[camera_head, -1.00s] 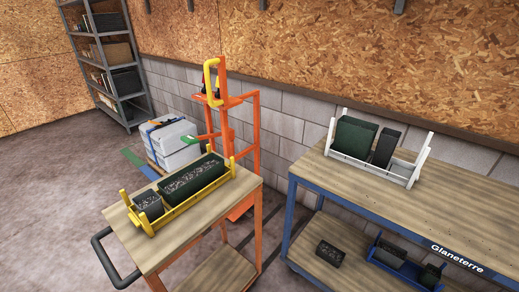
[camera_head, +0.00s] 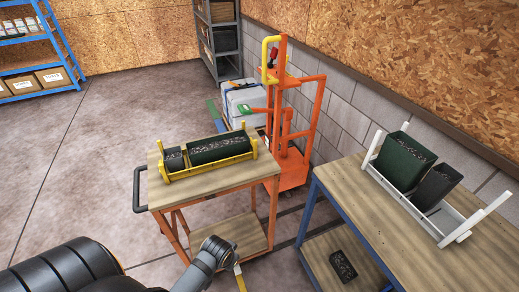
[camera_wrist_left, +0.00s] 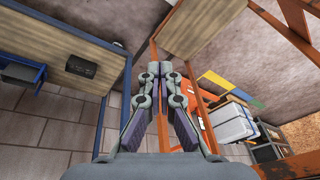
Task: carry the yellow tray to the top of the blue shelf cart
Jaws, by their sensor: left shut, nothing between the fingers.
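The yellow tray (camera_head: 210,168) sits on the wooden top of the orange cart (camera_head: 264,172) in the head view. It holds a small dark pot (camera_head: 175,162) and a longer dark green box (camera_head: 220,148), both filled with grey-flecked soil. The blue shelf cart (camera_head: 372,228) stands to its right; part of it also shows in the left wrist view (camera_wrist_left: 55,35). My left gripper (camera_wrist_left: 160,70) is shut and empty, its fingertips together. My left arm enters the head view at the bottom left, in front of the orange cart and apart from the tray. My right gripper is out of view.
An orange lifter (camera_head: 278,85) with a yellow handle stands behind the orange cart. Floor at left is clear up to a blue shelf (camera_head: 40,50).

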